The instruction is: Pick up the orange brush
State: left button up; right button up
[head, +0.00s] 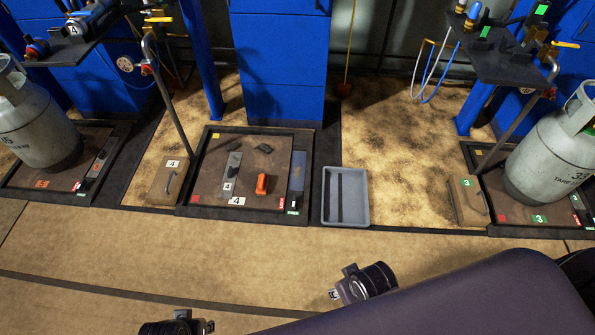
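The orange brush (262,184) appears as a small orange block on the brown platform of the scale (215,170) marked 4, left of centre. My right gripper (335,294) is at the bottom centre, in front of the scale and well apart from the brush. My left gripper (180,326) is at the bottom edge, partly cut off by the frame. Neither gripper touches the brush. The fingers are too small to tell whether they are open or shut.
A grey tray (363,213) with a dark bar in it lies right of the scale. Gas cylinders (35,125) stand on the scales at both sides. A metal pole (172,100) rises by scale 4. The tan floor (200,245) in front is clear.

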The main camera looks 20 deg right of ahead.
aim_at(263, 180)
jog(key=i+j, duration=0.15)
jog(key=i, duration=0.35)
jog(key=i+j+z, duration=0.1)
jog(key=i, duration=0.4)
